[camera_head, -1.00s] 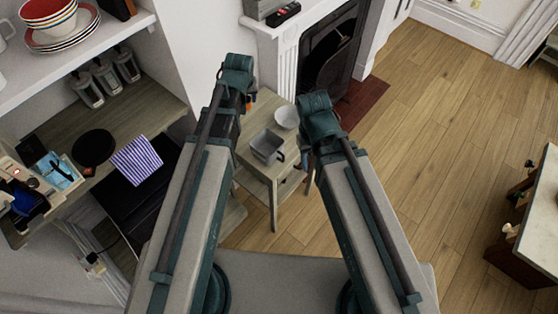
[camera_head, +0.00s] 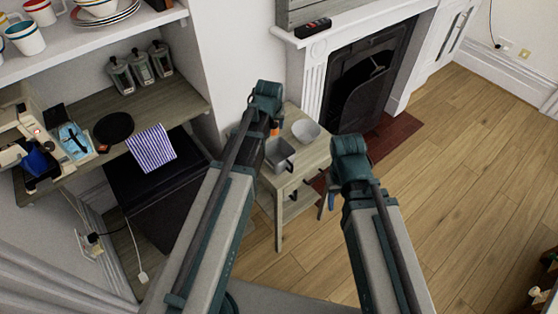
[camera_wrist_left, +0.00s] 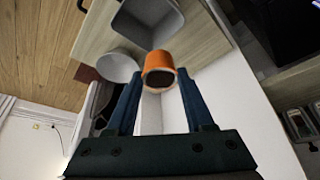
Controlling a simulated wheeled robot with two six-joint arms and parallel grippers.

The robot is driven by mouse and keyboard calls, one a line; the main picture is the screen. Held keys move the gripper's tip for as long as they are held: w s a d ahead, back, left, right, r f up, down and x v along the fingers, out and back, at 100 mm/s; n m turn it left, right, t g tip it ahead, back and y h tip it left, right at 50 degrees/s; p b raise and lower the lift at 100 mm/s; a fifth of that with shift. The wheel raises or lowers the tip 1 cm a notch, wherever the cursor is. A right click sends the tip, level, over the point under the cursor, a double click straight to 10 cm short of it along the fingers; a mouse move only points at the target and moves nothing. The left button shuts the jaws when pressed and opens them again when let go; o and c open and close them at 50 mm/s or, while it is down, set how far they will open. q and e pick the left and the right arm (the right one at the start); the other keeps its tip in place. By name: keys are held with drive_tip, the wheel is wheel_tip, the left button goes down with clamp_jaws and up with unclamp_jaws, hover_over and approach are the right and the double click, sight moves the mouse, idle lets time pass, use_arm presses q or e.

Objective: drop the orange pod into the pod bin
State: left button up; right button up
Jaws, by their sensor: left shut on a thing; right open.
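My left gripper (camera_wrist_left: 158,82) is shut on the orange pod (camera_wrist_left: 159,63), a small cup-like piece held between the fingertips. In the head view a bit of the pod (camera_head: 275,132) shows below the left gripper (camera_head: 271,124). The grey square open container, which looks like the pod bin (camera_head: 279,167), stands on the small wooden table, just below the pod in the picture. In the left wrist view the bin (camera_wrist_left: 147,38) lies just beyond the pod. My right gripper (camera_head: 327,197) is open, beside the table's right side; its fingers are partly hidden by its wrist.
A white bowl (camera_head: 306,131) stands on the side table (camera_head: 316,152) near the bin. A white fireplace (camera_head: 312,72) is behind it. At left are a black cabinet (camera_head: 160,183) and a shelf with canisters (camera_head: 140,66).

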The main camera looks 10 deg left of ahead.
sight(273, 133)
use_arm(q)
wheel_tip(273, 133, down, 5)
drive_tip(key=b, duration=0.4)
drive_tip(key=shift+r, duration=0.1)
drive_tip(key=o, duration=1.4)
drive_tip(key=shift+r, duration=0.15)
drive_tip(key=p+v, duration=1.2)
drive_tip(key=v, duration=0.1)
drive_tip(key=shift+s+r, duration=0.15)
drive_tip(key=shift+r, duration=0.1)
drive_tip(key=shift+d, duration=0.1)
